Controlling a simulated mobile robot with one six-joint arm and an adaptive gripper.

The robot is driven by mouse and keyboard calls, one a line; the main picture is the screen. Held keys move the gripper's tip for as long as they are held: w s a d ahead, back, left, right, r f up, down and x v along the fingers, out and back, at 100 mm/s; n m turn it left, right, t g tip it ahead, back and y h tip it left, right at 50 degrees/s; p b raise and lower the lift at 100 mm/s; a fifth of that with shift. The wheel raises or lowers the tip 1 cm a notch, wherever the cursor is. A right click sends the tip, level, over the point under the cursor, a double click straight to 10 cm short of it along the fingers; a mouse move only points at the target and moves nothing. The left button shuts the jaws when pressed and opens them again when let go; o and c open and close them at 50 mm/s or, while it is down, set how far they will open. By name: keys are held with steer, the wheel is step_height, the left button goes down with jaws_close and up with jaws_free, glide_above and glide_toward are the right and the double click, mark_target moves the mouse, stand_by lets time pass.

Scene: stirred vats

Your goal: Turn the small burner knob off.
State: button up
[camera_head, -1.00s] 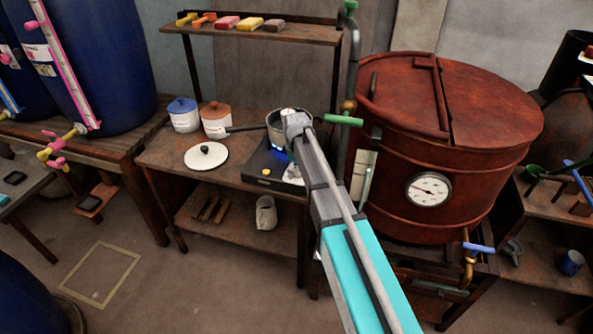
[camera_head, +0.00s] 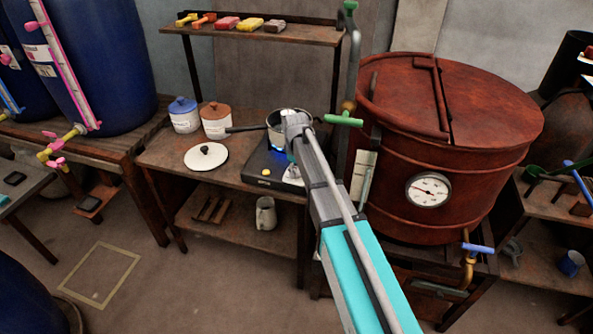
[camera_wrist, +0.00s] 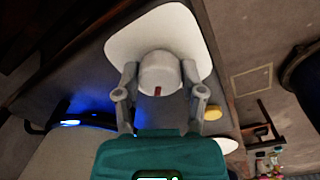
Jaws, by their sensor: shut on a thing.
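The burner (camera_head: 255,172) is a dark hotplate unit on the bench, with a blue glow (camera_head: 278,149) under a pot (camera_head: 279,117). The blue glow also shows at the left of the wrist view (camera_wrist: 70,123). A pale round knob (camera_wrist: 160,72) with a dark red mark sits on a white plate (camera_wrist: 185,30); the mark points toward my gripper. My gripper (camera_wrist: 160,88) is shut on this knob, one finger on each side. In the head view my arm hides the knob, and part of the white plate (camera_head: 293,176) shows beside it.
A small yellow button-like part (camera_wrist: 240,113) is right of my gripper, on the burner's front. A white lid (camera_head: 206,156) and two jars lie left of the burner. A green-handled pipe (camera_head: 343,120) and a large red vat (camera_head: 450,130) stand close on the right.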

steer(key=m, duration=1)
steer(key=shift+m, duration=0.3)
stand_by(0.4)
steer(key=o, duration=1.1)
steer(key=shift+o, duration=0.2)
steer(key=shift+n, duration=0.4)
